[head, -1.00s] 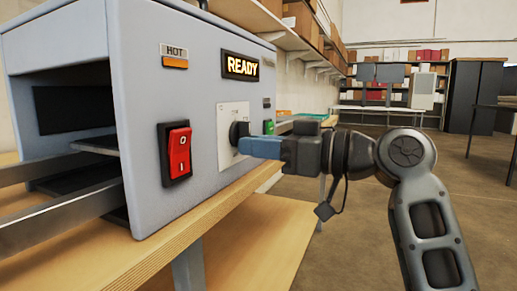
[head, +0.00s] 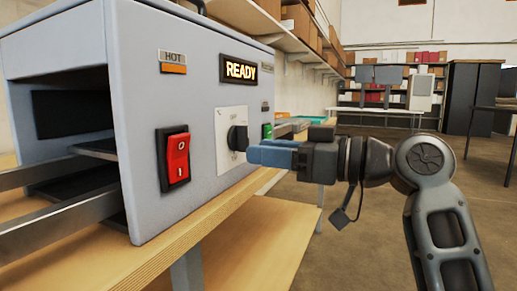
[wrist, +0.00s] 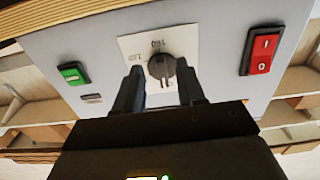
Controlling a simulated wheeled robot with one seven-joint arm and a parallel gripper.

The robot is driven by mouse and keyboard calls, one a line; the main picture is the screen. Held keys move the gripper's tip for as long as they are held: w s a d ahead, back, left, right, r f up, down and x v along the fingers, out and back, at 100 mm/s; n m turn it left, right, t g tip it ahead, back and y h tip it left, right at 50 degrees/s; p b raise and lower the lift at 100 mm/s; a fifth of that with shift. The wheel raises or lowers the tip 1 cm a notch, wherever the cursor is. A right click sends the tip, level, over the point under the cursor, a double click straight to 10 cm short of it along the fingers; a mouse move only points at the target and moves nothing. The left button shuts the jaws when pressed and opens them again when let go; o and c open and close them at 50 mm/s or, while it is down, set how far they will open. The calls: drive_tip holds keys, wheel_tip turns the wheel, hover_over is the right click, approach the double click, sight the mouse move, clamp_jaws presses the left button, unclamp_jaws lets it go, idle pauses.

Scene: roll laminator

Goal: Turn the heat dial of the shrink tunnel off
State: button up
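The shrink tunnel (head: 150,80) is a grey box with a lit READY sign on its front panel. Its black heat dial (head: 238,138) sits on a white plate (head: 222,119); the wrist view shows the dial (wrist: 161,67) between and beyond my fingertips. My gripper (head: 250,153) is in front of the dial, apart from it. In the wrist view my gripper (wrist: 160,88) has its two fingers spread, with nothing held.
A red rocker switch (head: 174,158) is left of the dial. A green switch (head: 267,131) is right of it. A lit orange HOT lamp (head: 173,69) is above. The wooden bench (head: 150,262) runs below. Open floor lies to the right.

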drive_tip(key=shift+p+v, duration=0.35)
drive_tip(key=shift+v, duration=2.35)
